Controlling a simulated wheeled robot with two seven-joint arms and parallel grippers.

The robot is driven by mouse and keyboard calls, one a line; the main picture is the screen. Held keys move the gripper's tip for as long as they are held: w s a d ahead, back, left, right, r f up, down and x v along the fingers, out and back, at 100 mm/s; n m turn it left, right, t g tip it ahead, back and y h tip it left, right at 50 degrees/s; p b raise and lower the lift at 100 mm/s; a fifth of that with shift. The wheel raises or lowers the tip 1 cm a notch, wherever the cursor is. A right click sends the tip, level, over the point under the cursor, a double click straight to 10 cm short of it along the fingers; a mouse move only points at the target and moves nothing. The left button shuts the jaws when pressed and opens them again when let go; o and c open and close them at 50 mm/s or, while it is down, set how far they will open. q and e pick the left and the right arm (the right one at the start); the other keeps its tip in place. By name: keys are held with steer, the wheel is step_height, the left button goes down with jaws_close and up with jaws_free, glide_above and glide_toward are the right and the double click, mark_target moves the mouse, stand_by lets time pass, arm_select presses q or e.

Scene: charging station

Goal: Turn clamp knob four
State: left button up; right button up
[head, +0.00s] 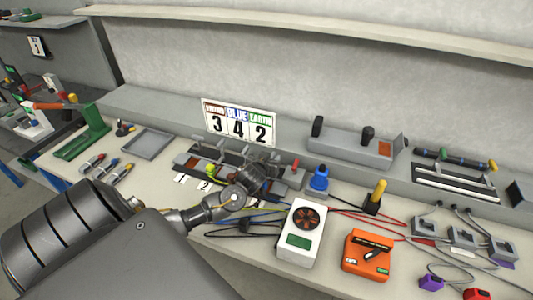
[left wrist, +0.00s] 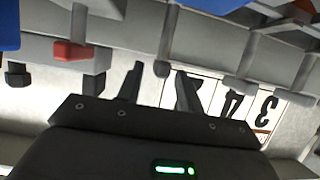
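The clamp block (head: 192,160) sits on the bench with a row of clamp levers and number cards in front. Cards 1 (head: 181,178) and 2 (head: 205,186) show in the head view; my left gripper (head: 262,172) covers the rest. A grey knob end (left wrist: 161,69) shows between the fingertips, with no clear contact. My right gripper is not in view.
A sign (head: 238,122) reading 3, 4, 2 stands behind the block. A red-topped part (head: 295,165) and a blue part (head: 319,180) stand close right of my gripper. A white fan box (head: 301,233) and an orange box (head: 367,254) stand nearer; loose wires lie around.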

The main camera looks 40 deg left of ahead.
arm_select(q)
steer(key=b+v, duration=0.1)
steer(key=v, duration=0.9)
steer(key=shift+s, duration=0.2)
steer(key=shift+r, duration=0.15)
steer(key=s+d+f+m+g+h, duration=0.1)
steer(key=s+d+f, duration=0.1)
steer(key=s+d, duration=0.1)
steer(key=s+d+f+g+h, duration=0.1)
steer(key=s+d+f, duration=0.2)
steer(key=s+d+f+m+g+h, duration=0.1)
steer(key=s+d+f+g, duration=0.1)
steer(key=s+d+f, duration=0.1)
steer(key=shift+s+d+m, duration=0.15)
steer(key=shift+s+m, duration=0.15)
steer(key=shift+s, duration=0.25)
steer(key=s+d+f+m+g+h, duration=0.1)
steer(key=s+d+f+m+g, duration=0.2)
steer(key=s, duration=0.4)
steer(key=s+d+g+h, duration=0.15)
steer(key=s+d, duration=0.25)
steer(key=s, duration=0.4)
step_height(320, 180, down, 28)
steer(key=s+g, duration=0.2)
steer(key=s+a+f+g, duration=0.1)
steer(key=s+a+f, duration=0.1)
steer(key=s+f, duration=1.2)
steer(key=shift+s+m+y, duration=0.4)
steer(key=shift+s+y, duration=0.05)
steer(key=shift+s, duration=0.65)
